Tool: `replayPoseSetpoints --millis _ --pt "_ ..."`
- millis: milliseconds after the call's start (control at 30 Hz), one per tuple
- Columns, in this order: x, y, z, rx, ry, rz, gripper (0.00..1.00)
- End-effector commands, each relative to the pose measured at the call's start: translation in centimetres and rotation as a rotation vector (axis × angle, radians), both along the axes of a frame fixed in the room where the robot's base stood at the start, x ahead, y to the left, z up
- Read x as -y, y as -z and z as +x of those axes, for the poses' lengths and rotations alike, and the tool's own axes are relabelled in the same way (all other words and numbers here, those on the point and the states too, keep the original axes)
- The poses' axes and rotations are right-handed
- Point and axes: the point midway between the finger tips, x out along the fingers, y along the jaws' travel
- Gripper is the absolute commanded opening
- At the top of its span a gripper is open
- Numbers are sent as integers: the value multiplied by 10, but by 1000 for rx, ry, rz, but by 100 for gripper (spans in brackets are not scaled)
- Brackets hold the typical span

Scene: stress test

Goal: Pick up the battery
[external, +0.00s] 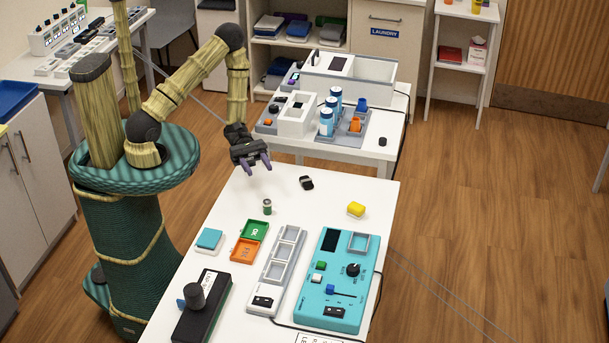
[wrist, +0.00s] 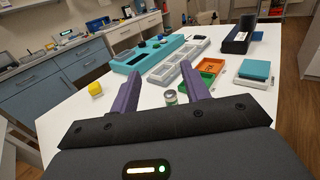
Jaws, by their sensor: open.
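The battery (external: 267,206), a small upright cylinder with a green side and pale top, stands on the white table (external: 230,200). In the wrist view the battery (wrist: 170,98) shows between my purple fingers, beside the right finger; whether they touch cannot be told there. In the external view my gripper (external: 259,169) is above the table's far-left part, apart from the battery, which is nearer the camera. My gripper (wrist: 160,68) is open and empty.
A black object (external: 306,183) and a yellow block (external: 356,210) lie nearby. Green and orange trays (external: 247,242), a teal block (external: 209,239), a grey slotted tray (external: 276,270), a turquoise panel (external: 338,280) and a black joystick box (external: 203,308) fill the near table.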

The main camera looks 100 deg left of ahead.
Motion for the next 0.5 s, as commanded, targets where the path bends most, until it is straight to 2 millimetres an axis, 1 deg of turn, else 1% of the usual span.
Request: replayPoseSetpoints --millis 167,267,367,500 --pt "1 0 0 -1 4 3 46" --pt "1 4 0 -3 5 2 46" --pt "1 14 0 -3 5 1 46" --pt "1 34 0 -5 5 1 46"
